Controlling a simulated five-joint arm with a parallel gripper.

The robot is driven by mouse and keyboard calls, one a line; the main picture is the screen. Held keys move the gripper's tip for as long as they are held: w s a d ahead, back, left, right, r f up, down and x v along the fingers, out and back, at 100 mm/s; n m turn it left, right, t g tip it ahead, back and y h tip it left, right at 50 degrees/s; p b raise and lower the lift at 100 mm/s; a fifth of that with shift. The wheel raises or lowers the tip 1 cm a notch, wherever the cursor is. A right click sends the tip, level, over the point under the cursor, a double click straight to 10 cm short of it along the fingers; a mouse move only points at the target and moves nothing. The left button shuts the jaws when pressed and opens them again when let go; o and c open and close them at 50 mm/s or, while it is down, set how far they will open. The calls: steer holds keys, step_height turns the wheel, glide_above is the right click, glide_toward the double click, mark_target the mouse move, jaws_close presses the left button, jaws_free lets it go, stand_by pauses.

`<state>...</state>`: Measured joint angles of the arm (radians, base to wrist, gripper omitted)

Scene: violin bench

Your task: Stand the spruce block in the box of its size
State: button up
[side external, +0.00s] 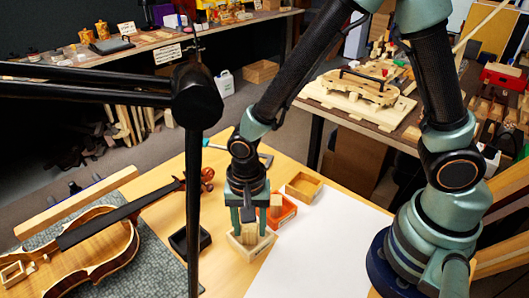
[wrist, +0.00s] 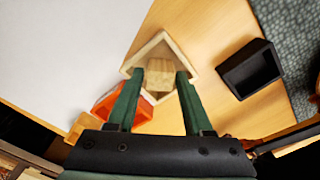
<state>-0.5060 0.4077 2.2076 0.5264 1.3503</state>
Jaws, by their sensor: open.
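The pale spruce block (side external: 249,231) stands inside a pale wooden box (side external: 262,247), and it looks upright. In the wrist view the block (wrist: 160,73) shows within the walls of that box (wrist: 158,42). My gripper (side external: 248,222) is directly above the box, pointing down. Its green fingers are open, one on each side of the block, with gaps visible in the wrist view (wrist: 158,76). The block's base and part of the near box wall are hidden.
An orange box (side external: 287,212) sits beside the pale box, with a tan wooden box (side external: 303,180) behind it. A black box (side external: 179,241) stands to the left. A violin (side external: 95,250) lies on a grey mat. A white sheet (side external: 325,250) is clear at right.

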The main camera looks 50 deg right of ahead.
mark_target(250, 227)
step_height(250, 227, up, 11)
steer(key=d+r+n+t, duration=0.5)
steer(key=d+r+n, duration=0.4)
steer(key=d, duration=0.7)
step_height(250, 227, up, 2)
steer(key=shift+s+d+r+n+t, duration=0.1)
steer(key=shift+s+d+n+t, duration=0.15)
steer(key=shift+s, duration=0.2)
steer(key=shift+a, duration=0.1)
stand_by(0.3)
